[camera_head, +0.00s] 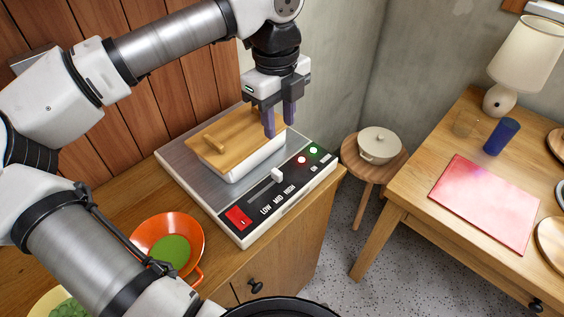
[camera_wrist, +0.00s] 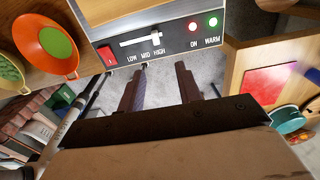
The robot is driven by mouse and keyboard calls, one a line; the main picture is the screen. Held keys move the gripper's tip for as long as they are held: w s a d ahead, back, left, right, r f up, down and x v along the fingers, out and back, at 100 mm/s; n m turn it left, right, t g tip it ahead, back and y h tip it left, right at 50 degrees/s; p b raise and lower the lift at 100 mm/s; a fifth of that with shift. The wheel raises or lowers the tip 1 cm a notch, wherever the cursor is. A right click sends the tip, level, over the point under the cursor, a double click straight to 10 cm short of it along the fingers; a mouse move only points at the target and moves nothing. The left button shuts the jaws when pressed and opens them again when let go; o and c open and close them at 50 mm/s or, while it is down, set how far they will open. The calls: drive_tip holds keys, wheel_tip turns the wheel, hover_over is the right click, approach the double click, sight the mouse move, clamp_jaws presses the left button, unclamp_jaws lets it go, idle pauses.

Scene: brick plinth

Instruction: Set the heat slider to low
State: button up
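The heat slider's pale knob (camera_head: 277,175) stands up from a slot on the warmer's front panel, above the LOW, MID and HIGH labels. The warmer (camera_head: 180,150) is a metal-topped unit on a wooden cabinet. My gripper (camera_head: 279,124) is open and empty, pointing down near the right end of the lidded dish, apart from the knob. Its two fingers (camera_wrist: 157,84) show a clear gap in the wrist view.
A white dish with a wooden lid (camera_head: 228,141) sits on the warmer behind the slider. A red switch (camera_head: 238,217) is left of the slot; red and green lights (camera_head: 307,155) are right. An orange pan (camera_head: 150,232) stands on the counter at left.

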sight(276, 172)
drive_tip(key=f+p, duration=0.1)
drive_tip(key=f, duration=0.3)
drive_tip(key=f+p, duration=0.1)
drive_tip(key=f, duration=0.4)
drive_tip(key=f+p, duration=0.1)
drive_tip(key=f, duration=0.4)
drive_tip(key=shift+a, duration=0.3)
clamp_jaws()
